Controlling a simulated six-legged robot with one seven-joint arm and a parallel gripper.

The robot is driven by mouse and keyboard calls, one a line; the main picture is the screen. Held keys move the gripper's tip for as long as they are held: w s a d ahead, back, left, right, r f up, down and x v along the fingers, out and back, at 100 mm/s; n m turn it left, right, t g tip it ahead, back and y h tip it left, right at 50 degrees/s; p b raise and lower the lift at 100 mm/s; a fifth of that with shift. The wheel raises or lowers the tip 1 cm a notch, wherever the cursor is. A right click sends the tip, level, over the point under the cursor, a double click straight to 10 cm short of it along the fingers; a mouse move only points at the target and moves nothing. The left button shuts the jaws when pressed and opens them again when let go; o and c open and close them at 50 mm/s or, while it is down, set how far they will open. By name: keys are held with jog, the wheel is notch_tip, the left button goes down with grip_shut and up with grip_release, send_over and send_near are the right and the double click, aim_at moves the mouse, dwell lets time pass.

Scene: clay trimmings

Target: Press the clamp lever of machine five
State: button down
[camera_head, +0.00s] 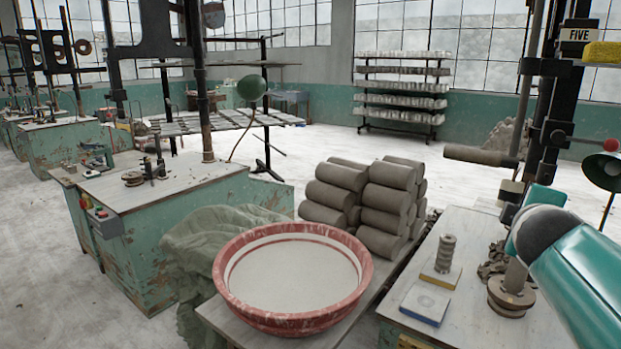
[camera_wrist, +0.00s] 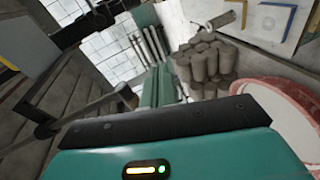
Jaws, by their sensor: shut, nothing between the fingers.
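Machine five stands at the right of the head view, with its FIVE sign (camera_head: 579,34) on a dark upright frame. A thick grey cylindrical handle (camera_head: 480,155) sticks out leftward from the frame. A red ball knob (camera_head: 610,145) sits on a rod to the right. I cannot tell for certain which is the clamp lever. In the wrist view, a grey rod with a rounded end (camera_wrist: 124,92) lies left of my gripper (camera_wrist: 158,70), apart from it. My gripper's teal fingers appear shut and empty. In the head view my arm covers the lower right, and the fingertips are hidden.
A green lamp (camera_head: 603,171) hangs at far right.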

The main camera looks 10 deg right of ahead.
jog(key=s+a+f+m+g+y, duration=0.2)
jog(key=a+f, duration=0.4)
jog(key=a, duration=0.4)
jog(key=s+a+f+m+g+y, duration=0.1)
jog(key=s+a+f+m+y, duration=0.2)
jog(key=a+f, duration=0.4)
jog(key=s+a+f+m+g+y, duration=0.2)
jog(key=s+a+f+y, duration=0.2)
jog(key=a, duration=1)
notch_tip(320, 180, down, 3)
jog(key=shift+s+a+f+m+g+y, duration=0.15)
jog(key=shift+a+m+g+y, duration=0.15)
jog(key=shift+a+m+y, duration=0.15)
jog(key=shift+d, duration=0.1)
